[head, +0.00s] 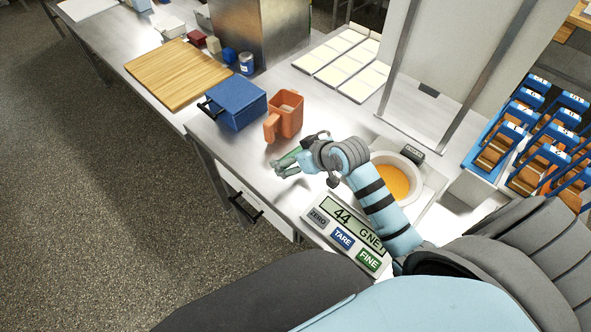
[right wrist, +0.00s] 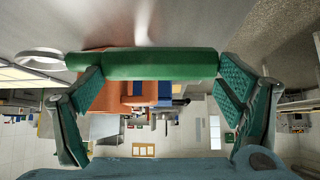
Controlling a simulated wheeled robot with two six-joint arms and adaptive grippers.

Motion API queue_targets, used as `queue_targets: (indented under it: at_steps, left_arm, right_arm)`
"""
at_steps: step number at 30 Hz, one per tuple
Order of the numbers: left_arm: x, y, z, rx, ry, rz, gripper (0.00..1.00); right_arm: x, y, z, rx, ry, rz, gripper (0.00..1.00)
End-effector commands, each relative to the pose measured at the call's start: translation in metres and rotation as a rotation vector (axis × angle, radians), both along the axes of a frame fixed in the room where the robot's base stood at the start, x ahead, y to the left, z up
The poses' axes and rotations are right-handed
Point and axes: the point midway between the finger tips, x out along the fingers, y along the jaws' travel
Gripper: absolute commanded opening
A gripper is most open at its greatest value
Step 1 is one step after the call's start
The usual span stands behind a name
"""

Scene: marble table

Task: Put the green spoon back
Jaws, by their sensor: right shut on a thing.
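My right gripper (head: 284,167) is shut on the green spoon (head: 291,156) and holds it over the steel counter, in front of the orange holder. In the right wrist view the spoon (right wrist: 145,65) lies crosswise between the two finger pads. The orange holder (head: 289,107) is an open-topped cup with a front lobe, standing on the counter just behind the gripper. It also shows in the right wrist view (right wrist: 112,98) behind the spoon. My left gripper is not in view.
A blue box (head: 238,101) with a black handle stands left of the holder. A scale (head: 344,215) reading 44 and a white bowl with orange contents (head: 394,180) are right of the gripper. Pale tiles (head: 345,62) lie behind. A blue rack (head: 520,125) stands far right.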

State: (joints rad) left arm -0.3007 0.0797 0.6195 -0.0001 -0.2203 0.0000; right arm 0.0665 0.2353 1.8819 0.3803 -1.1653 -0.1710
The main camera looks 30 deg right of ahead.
Motion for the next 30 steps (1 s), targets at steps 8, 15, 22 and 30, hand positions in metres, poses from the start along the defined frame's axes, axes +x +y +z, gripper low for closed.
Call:
queue_targets:
  at_steps: [8,15,22,30]
  left_arm:
    - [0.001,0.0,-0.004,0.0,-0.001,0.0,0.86]
    - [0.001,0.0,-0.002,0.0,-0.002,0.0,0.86]
    - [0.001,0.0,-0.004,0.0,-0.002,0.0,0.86]
    - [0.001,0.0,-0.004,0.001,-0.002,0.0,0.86]
  right_arm:
    - [0.0,0.0,-0.047,0.002,0.003,-0.001,0.51]
    - [0.0,0.0,-0.056,0.001,-0.003,0.0,0.51]
    - [0.0,0.0,-0.06,0.0,-0.001,0.0,0.93]
    - [0.0,0.0,-0.059,0.0,-0.001,0.0,1.0]
